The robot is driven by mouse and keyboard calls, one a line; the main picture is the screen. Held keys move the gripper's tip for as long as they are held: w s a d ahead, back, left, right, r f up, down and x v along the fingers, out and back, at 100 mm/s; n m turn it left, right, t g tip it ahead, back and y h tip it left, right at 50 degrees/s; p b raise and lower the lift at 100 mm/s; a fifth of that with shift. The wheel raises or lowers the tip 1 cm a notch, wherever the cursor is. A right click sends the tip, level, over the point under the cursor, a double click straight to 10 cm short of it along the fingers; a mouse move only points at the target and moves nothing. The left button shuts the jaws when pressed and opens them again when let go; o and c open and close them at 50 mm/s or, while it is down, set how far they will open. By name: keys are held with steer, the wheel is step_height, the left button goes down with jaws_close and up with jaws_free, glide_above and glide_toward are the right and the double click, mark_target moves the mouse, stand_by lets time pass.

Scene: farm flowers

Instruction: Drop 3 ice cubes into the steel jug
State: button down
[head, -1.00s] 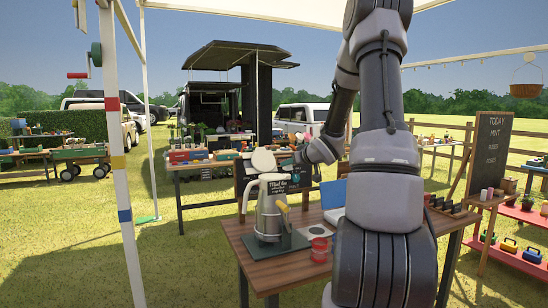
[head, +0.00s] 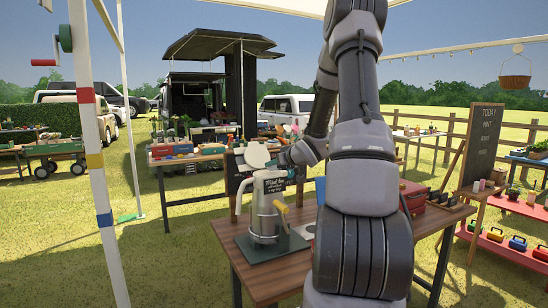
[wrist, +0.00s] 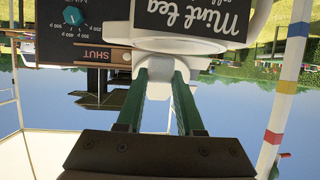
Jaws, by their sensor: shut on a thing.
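The steel jug (head: 267,212) stands upright on a dark green mat (head: 290,246) on the wooden table (head: 282,279). It has a pale upright part on its left and a yellow handle-like piece (head: 281,210) on its right. My gripper (wrist: 160,82) has green fingers shut on a white piece with a wide round flange (wrist: 183,46), perhaps a lid. A round white disc (head: 257,156) shows just above the jug in the head view, beside my gripper (head: 275,160). I cannot make out any ice cubes. The jug's inside is hidden.
A dark "Mint tea" sign (wrist: 196,16) is close behind the gripper. My arm covers the table's right part, including most of a blue object (head: 320,188). A red box (head: 413,195) sits at the back right. A white pole (head: 98,190) stands left of the table.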

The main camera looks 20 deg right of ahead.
steer(key=shift+f, duration=0.85)
steer(key=shift+c, duration=2.3)
jaws_free()
steer(key=v, duration=1.1)
steer(key=shift+f, duration=0.15)
